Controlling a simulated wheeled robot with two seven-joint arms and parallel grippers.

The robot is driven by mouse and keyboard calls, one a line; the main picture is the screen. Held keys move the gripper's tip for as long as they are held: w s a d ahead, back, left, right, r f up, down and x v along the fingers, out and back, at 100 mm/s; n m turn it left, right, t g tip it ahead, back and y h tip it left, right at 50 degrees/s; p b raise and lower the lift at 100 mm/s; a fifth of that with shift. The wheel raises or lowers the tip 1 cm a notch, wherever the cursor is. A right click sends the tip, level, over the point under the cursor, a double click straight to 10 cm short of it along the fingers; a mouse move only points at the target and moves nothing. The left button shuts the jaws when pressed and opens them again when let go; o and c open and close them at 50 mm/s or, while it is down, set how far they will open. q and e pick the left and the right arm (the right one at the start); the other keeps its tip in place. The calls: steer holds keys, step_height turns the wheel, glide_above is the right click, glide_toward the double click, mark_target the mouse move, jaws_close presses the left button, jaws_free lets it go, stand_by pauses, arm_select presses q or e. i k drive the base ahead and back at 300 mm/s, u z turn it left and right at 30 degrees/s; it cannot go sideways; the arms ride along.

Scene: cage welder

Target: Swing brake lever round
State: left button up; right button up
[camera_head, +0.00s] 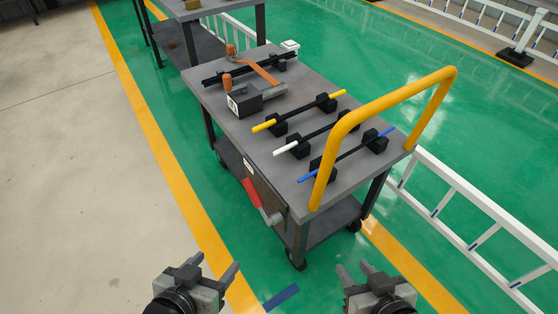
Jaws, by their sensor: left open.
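The brake lever has a red grip (252,192) and a grey end (272,217). It hangs on the near side of the grey cart (225,95), below the tabletop, and slants down to the right. My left gripper (214,267) is open and empty at the bottom of the view, below and left of the lever and apart from it. My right gripper (354,269) is at the bottom right, its fingers apart with nothing between them. It is also clear of the lever and the cart.
A yellow push handle (345,125) arches over the cart's right end. Rods with yellow (265,126), white (286,149) and blue (308,178) ends rest on black blocks. White railings (480,205) stand at right. Open floor lies left.

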mark_target(277, 217)
steer(key=u, duration=1.85)
steer(key=i, duration=0.95)
steer(key=z, duration=2.95)
